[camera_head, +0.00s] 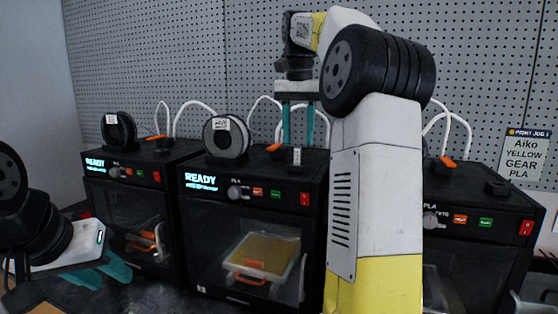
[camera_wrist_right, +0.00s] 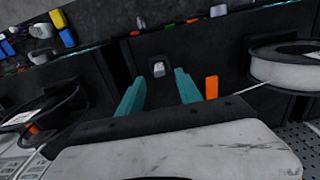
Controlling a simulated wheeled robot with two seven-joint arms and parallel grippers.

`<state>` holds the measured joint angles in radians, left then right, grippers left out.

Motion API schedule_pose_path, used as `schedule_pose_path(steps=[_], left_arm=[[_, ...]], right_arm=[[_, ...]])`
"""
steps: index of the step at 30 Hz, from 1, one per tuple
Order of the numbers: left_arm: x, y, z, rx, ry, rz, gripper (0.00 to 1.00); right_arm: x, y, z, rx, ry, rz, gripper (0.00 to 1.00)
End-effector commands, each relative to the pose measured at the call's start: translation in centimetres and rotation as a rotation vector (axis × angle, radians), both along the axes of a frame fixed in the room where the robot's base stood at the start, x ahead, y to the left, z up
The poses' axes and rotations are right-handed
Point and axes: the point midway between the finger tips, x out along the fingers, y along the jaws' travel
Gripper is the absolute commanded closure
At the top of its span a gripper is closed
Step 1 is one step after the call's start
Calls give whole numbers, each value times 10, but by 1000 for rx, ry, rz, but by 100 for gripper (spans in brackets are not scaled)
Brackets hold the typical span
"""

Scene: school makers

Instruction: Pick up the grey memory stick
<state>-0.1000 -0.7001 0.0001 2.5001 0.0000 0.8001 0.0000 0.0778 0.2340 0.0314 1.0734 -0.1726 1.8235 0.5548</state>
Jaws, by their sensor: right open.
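The grey memory stick (camera_head: 297,155) stands upright in the top of the middle printer, near its front right. It also shows in the right wrist view as a small pale piece (camera_wrist_right: 158,68) in a dark socket. My right gripper (camera_head: 296,140) is open and points down, just above the stick. In the right wrist view its teal fingers (camera_wrist_right: 159,86) lie to either side of the stick, with nothing held. I cannot tell whether the fingertips reach down beside it. My left gripper (camera_head: 116,279) is low at the left, its two teal fingers apart and empty.
The middle printer (camera_head: 243,205) stands between a left printer (camera_head: 125,200) and a right printer (camera_head: 480,235). A filament spool (camera_head: 226,137) and an orange piece (camera_head: 275,147) sit on the middle printer's top. A pegboard (camera_head: 220,60) stands behind. My right arm hides part of the right side.

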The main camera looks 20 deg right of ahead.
Motion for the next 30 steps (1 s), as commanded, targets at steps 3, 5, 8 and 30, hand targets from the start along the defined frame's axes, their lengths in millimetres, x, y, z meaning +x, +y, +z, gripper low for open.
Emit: schedule_pose_path(steps=[3, 5, 8, 30], left_arm=[[0, 0, 0, 0, 0, 0, 64], [0, 0, 0, 0, 0, 0, 64], [0, 0, 0, 0, 0, 0, 64], [0, 0, 0, 0, 0, 0, 64]], right_arm=[[-3, 2, -16, 0, 3, 0, 58], [-3, 3, -25, 0, 3, -1, 58], [-3, 2, -35, 0, 1, -2, 58], [-2, 3, -40, 0, 0, 0, 100]])
